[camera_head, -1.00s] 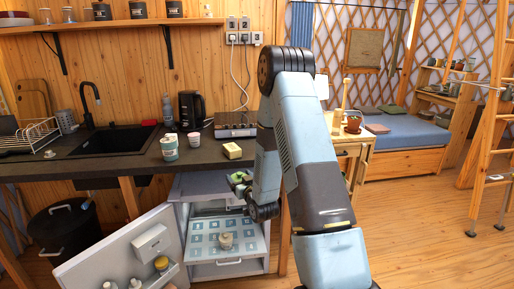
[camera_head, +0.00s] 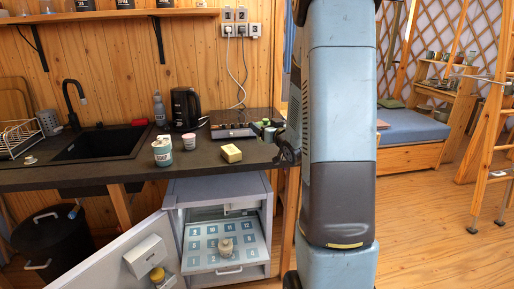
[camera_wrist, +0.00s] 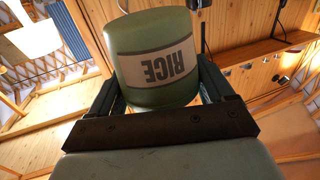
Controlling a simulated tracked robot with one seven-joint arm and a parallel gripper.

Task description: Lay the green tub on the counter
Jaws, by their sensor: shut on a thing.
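The green tub (camera_wrist: 155,58) fills the middle of the wrist view, with a beige band reading RICE upside down in the picture. My gripper (camera_wrist: 160,85) is shut on it, one finger on each side. In the head view my gripper (camera_head: 268,130) is small, near the right end of the dark counter (camera_head: 115,171), partly hidden by my own arm. Green shows there between the fingers. I cannot tell exactly how high the tub is above the counter.
The open fridge (camera_head: 222,240) is below. Bare counter lies right of the block.

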